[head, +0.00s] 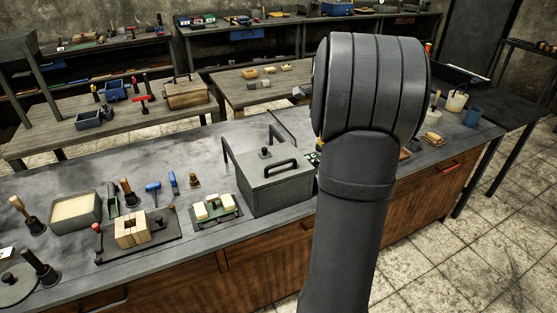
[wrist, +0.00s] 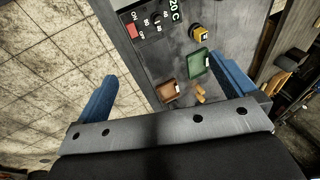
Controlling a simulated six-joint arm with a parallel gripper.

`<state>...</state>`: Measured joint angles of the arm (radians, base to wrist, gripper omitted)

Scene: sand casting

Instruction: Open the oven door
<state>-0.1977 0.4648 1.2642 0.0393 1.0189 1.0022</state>
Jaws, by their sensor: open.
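The oven (head: 275,192) is a grey box on the long bench in the head view. It looks closed. A dark bar handle (head: 282,167) sits near its upper front edge, and a small dark knob (head: 264,152) is on top. In the wrist view, the control panel (wrist: 143,24) shows a red switch, a dial and a green "20 C" readout. My gripper (wrist: 160,68) is open, with blue fingers spread and nothing between them touching either one. It is over the bench by the panel, apart from the handle. In the head view my arm hides it.
A green tray (wrist: 195,65), a brown tray (wrist: 168,92) and a yellow-and-black button box (wrist: 199,33) lie on the bench below my fingers. Tiled floor is clear in front.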

